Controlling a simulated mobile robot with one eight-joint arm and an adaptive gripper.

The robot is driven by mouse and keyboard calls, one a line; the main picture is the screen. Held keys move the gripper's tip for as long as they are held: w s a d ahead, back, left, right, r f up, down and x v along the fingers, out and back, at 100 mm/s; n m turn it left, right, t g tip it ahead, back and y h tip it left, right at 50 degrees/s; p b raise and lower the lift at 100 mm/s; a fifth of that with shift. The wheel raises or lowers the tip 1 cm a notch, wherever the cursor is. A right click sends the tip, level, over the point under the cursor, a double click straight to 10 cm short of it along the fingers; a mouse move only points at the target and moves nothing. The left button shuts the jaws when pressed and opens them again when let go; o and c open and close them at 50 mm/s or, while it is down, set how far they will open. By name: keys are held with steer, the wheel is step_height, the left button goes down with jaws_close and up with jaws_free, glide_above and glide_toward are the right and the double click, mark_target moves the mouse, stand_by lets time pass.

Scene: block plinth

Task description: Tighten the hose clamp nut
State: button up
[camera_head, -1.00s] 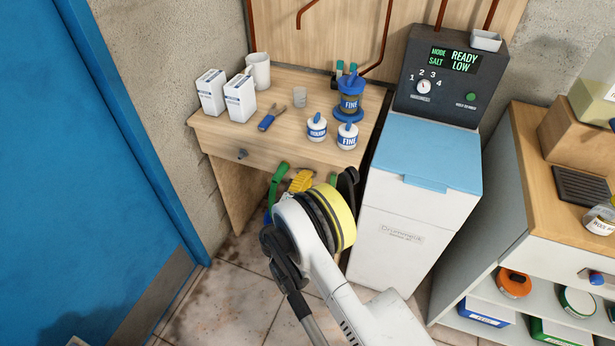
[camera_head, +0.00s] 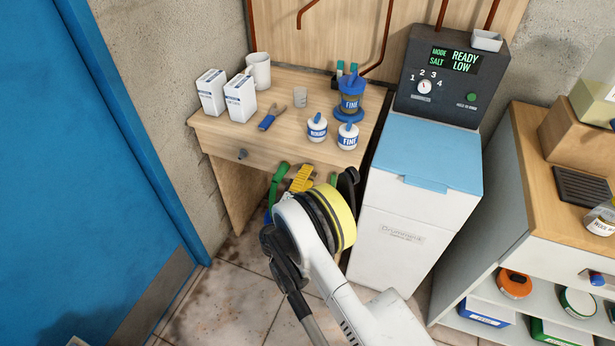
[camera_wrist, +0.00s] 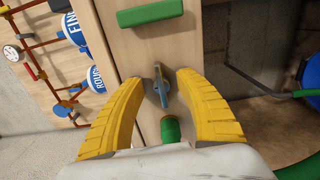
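In the wrist view, a small grey-blue metal wing-shaped piece, which looks like the hose clamp nut (camera_wrist: 158,92), stands against a pale wooden panel. A short green hose end (camera_wrist: 171,130) shows just below it. My gripper (camera_wrist: 163,78) has its two yellow ribbed fingers apart, one on each side of the nut, with gaps showing between them and the nut. In the head view, my yellow gripper (camera_head: 303,178) is below the front edge of the wooden table, and the nut is hidden there.
The wooden table (camera_head: 222,138) holds cartons, a cup, pliers (camera_head: 272,117) and blue-and-white containers. A white cabinet with a blue lid (camera_head: 428,155) stands close on the right. A green bar (camera_wrist: 150,13) lies beyond my fingertips. A blue door (camera_head: 75,170) is at left, with tiled floor between.

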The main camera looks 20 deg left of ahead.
mark_target(307, 153)
steer(key=o, duration=0.8)
step_height(307, 153, up, 7)
steer(key=shift+f, duration=0.15)
step_height(307, 153, up, 3)
steer(key=shift+s+f, duration=0.1)
steer(key=shift+f, duration=0.05)
steer(key=c, duration=0.8)
steer(key=shift+r, duration=0.35)
